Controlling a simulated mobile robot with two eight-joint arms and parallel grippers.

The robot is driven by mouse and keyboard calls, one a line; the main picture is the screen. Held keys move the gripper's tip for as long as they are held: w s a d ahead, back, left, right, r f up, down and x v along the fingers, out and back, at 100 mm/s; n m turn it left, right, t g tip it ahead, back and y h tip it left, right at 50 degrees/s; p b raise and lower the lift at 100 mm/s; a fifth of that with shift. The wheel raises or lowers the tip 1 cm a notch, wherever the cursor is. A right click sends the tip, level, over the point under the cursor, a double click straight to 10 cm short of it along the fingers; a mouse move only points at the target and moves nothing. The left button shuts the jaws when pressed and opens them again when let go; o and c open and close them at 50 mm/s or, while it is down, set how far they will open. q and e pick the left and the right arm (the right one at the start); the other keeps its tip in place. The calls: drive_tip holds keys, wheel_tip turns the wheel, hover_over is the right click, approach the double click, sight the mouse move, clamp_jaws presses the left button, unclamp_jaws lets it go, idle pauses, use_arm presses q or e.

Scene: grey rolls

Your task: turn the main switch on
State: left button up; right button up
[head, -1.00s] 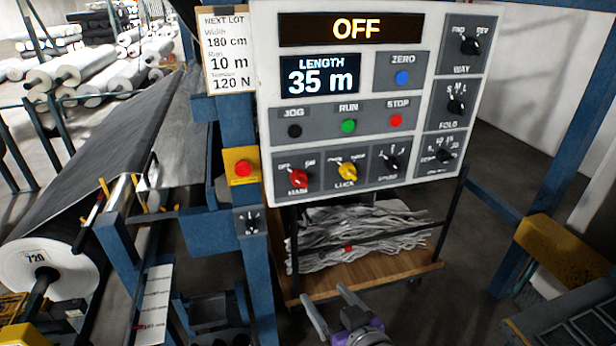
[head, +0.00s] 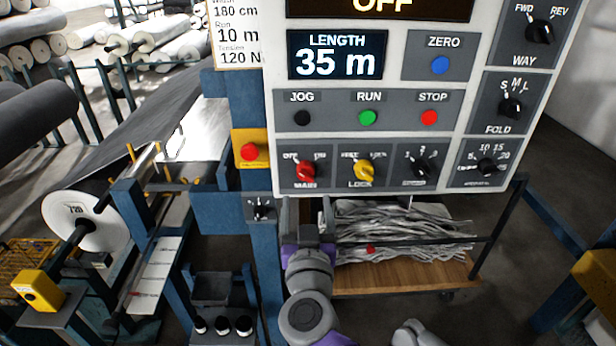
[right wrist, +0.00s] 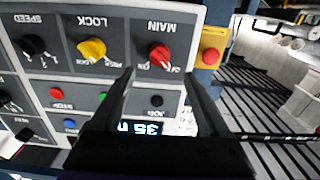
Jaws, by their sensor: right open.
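The main switch (head: 306,171) is a red knob at the lower left of the control panel, with OFF and ON marks above it. The display (head: 383,6) at the panel's top reads OFF. My right gripper (head: 305,212) is just below the knob in the head view, its fingers partly hidden by its own wrist. In the right wrist view the panel appears upside down; the open fingers (right wrist: 158,76) point at the red main knob (right wrist: 159,53), which shows between and beyond their tips. No contact is visible.
The yellow LOCK knob (head: 364,170) is just right of the main switch. A red button on a yellow box (head: 249,152) is to its left. Black, green and red buttons sit above. A small black switch (head: 260,208) on the blue post is close to the gripper's left.

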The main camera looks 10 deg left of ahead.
sight(306, 179)
drive_tip(key=x, duration=0.9)
drive_tip(key=shift+p, duration=0.4)
clamp_jaws()
